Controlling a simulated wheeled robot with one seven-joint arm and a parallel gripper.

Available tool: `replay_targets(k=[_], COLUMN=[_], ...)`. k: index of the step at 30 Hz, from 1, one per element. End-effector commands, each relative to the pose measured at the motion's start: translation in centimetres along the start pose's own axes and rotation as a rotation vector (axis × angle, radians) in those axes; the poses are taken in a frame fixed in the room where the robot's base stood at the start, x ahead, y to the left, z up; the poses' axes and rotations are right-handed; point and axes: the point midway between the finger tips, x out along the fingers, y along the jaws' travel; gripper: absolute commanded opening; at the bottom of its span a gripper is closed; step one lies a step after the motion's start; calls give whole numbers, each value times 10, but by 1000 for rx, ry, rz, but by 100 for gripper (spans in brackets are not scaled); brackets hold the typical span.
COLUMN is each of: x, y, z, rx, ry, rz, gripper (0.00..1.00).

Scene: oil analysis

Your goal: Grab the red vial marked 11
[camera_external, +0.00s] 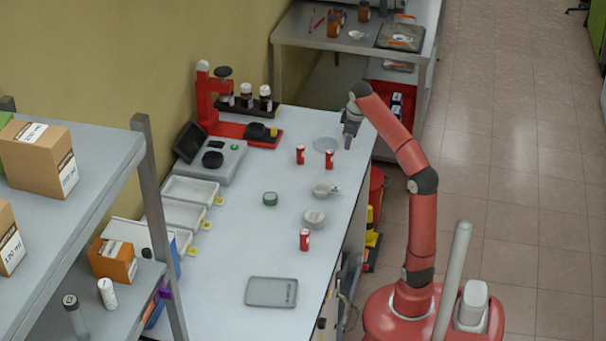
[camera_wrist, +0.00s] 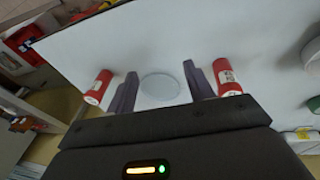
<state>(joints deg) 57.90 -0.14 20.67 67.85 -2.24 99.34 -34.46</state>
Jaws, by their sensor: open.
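Three small red vials with white labels stand on the white table in the external view: one at the back left (camera_external: 300,154), one just right of it (camera_external: 329,159), and one nearer the front (camera_external: 304,239). The numbers on them are too small to read. My gripper (camera_external: 349,139) points down by the table's right edge, close to the right-hand back vial. In the wrist view my gripper (camera_wrist: 162,86) is open and empty. One red vial (camera_wrist: 99,87) is outside its left finger and another (camera_wrist: 227,78) outside its right finger.
A round clear dish (camera_external: 326,145) lies by the back vials. A small bowl (camera_external: 325,190), a white round container (camera_external: 314,219) and a green jar (camera_external: 270,199) stand mid-table. A grey tablet-like device (camera_external: 271,291) lies in front. A red stand (camera_external: 209,98) is at the back.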

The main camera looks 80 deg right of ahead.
Motion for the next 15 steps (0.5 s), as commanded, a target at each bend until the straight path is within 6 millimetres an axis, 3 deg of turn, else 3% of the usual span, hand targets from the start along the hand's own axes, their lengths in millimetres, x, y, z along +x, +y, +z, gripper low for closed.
replay_targets(k=[1,6,10,15], x=[0,-5,-7,6], y=[29,95,120,125], z=[-10,-22,-20,-22], rx=[55,189,243,256], ry=[31,147,197,209], rz=[-18,-67,-88,-94], gripper=[53,53,53,53])
